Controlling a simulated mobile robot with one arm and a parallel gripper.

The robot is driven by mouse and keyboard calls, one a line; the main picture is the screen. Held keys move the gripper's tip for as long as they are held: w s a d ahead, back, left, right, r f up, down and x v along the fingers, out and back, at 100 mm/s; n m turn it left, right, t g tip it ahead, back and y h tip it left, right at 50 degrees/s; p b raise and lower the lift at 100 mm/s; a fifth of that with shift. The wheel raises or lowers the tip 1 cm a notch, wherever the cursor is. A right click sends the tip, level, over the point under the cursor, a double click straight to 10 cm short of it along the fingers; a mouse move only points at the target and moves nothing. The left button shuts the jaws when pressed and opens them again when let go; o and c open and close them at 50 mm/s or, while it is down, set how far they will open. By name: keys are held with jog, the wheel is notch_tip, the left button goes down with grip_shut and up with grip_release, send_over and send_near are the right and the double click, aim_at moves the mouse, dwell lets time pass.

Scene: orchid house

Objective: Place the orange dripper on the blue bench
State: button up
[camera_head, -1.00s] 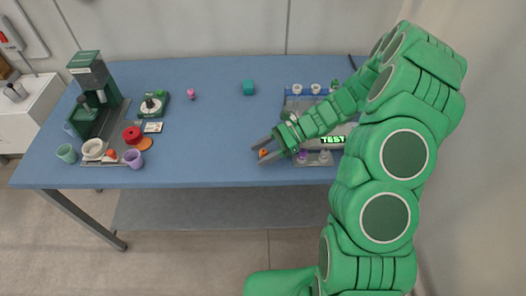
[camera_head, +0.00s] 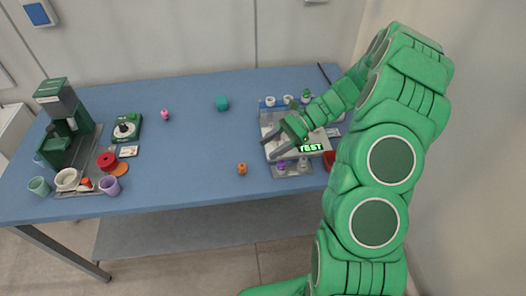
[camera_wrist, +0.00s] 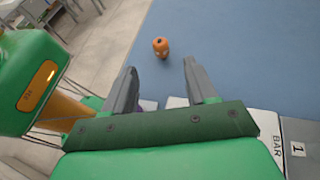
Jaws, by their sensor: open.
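The orange dripper (camera_head: 242,169) stands on the blue bench (camera_head: 190,140), near its front edge and left of the grey tray. It also shows in the wrist view (camera_wrist: 161,47), beyond my fingertips and roughly between them, with nothing touching it. My gripper (camera_head: 268,147) is open and empty, above the left side of the tray and up and to the right of the dripper. In the wrist view both fingers of my gripper (camera_wrist: 160,75) are spread apart.
The grey tray (camera_head: 266,120) at the right holds several small cups and a purple piece (camera_head: 281,166). A teal cube (camera_head: 222,103) and a pink piece (camera_head: 165,115) stand farther back. A green coffee machine (camera_head: 62,115) and cups fill the left end. The bench middle is clear.

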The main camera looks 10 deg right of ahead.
jog(key=shift+d+r, duration=0.1)
jog(key=shift+d, duration=0.15)
jog(key=shift+a+r, duration=0.1)
jog(key=shift+r, duration=0.05)
jog(key=s+a+r+n+g+h, duration=0.1)
jog(key=s+a+r+n+h, duration=0.2)
jog(key=s+r, duration=0.4)
jog(key=s+a+r+n+h, duration=0.1)
jog(key=s+r+n+h, duration=0.2)
jog(key=s+r+n, duration=0.4)
jog(key=s+d+r+n+t+h, duration=0.1)
jog(key=s+d+r+n+h, duration=0.1)
jog(key=s, duration=0.7)
jog(key=s+d+r+n+t+h, duration=0.2)
jog(key=s+d+h, duration=0.2)
jog(key=s, duration=0.5)
jog(key=shift+s+d+r+h, duration=0.15)
jog(key=shift+d+r+h, duration=0.2)
jog(key=shift+d+h, duration=0.05)
